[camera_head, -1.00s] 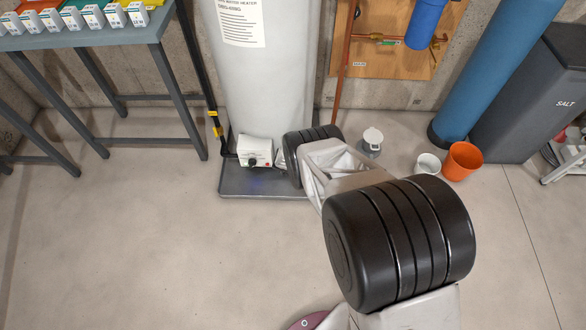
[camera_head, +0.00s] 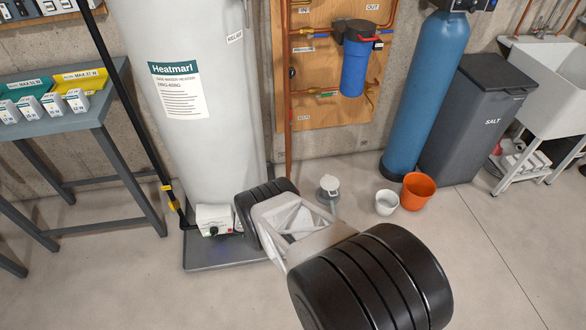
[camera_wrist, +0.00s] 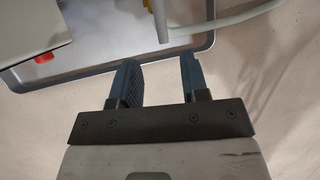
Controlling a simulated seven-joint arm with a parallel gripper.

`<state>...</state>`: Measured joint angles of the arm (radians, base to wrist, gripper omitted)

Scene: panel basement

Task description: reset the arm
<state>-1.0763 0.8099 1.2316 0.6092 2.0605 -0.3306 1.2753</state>
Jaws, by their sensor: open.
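My gripper (camera_wrist: 157,82) shows in the wrist view with its two dark fingers apart and nothing between them. Past the fingertips are the edge of a grey drain pan (camera_wrist: 100,64), a white box with a red knob (camera_wrist: 44,58) and part of a yellow pipe. In the head view my arm reaches from the lower right toward the water heater's base, and its links hide the gripper itself.
The water heater (camera_head: 185,110) stands in its pan (camera_head: 215,262), with a white control box (camera_head: 217,219) at its base. A grey table (camera_head: 75,117) is left. Floor at front left is clear.

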